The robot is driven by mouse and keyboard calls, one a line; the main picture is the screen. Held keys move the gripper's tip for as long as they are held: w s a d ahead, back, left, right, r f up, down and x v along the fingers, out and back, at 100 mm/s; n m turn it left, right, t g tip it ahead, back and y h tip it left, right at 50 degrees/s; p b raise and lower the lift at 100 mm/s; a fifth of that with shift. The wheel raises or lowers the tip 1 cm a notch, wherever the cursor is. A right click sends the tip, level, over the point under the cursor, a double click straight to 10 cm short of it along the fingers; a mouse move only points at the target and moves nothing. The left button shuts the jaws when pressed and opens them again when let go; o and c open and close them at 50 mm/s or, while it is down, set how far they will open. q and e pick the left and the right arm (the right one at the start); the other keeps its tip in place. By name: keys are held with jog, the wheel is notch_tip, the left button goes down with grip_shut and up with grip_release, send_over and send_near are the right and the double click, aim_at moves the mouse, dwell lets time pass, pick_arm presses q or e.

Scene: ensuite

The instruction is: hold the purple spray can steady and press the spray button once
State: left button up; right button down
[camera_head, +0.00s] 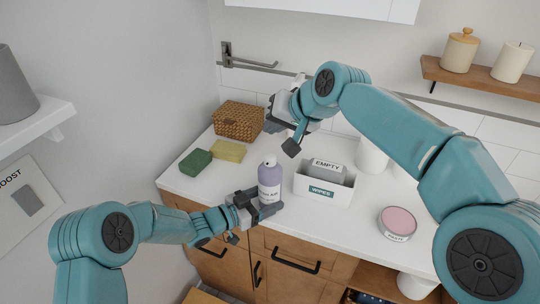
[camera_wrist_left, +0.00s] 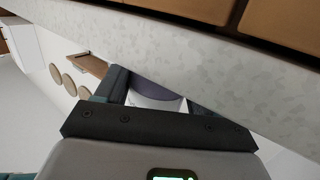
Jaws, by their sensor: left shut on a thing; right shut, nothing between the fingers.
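The purple spray can (camera_head: 270,182) stands upright near the counter's front edge, with a pale label and a white top (camera_head: 269,161). My left gripper (camera_head: 264,205) is shut on the can's lower part. In the left wrist view the purple can (camera_wrist_left: 155,90) shows between the fingers, and its upper part is out of sight. My right gripper (camera_head: 292,148) is shut and empty, above and slightly right of the can's top, apart from it.
A white wipes box (camera_head: 324,187) with an "EMPTY" card stands right of the can. A green sponge (camera_head: 195,162), a yellow sponge (camera_head: 229,151) and a wicker basket (camera_head: 238,121) are behind left. A pink-lidded tin (camera_head: 398,220) stands right on the white counter.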

dwell(0.4)
pick_arm(q)
jog(key=o, duration=0.9)
jog(key=shift+a, duration=0.1)
